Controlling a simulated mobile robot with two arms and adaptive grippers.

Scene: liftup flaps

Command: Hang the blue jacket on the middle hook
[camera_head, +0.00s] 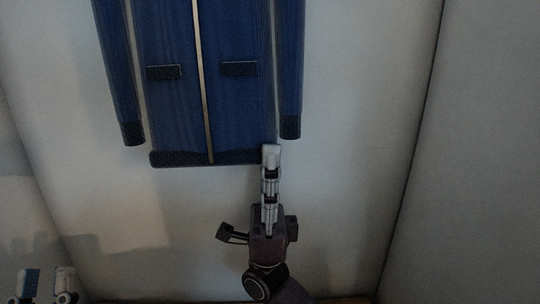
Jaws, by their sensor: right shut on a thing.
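The blue jacket (172,110) is upright against the pale wall in the head view, with dark cuffs, dark pocket flaps, a dark hem and a gold front line. Its top is cut off by the upper frame edge. My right gripper (271,152) reaches up from below and is shut on the jacket at the lower right corner of its hem. My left gripper (48,284) is low in the bottom left corner, away from the jacket, with its two fingers apart and nothing visible between them. The hooks are out of view.
A pale wall (350,130) stands behind the jacket, with side walls at the left and right. The wall area on both sides of the jacket is clear. A shadow falls on the lower left wall. A thin brown strip shows along the bottom edge.

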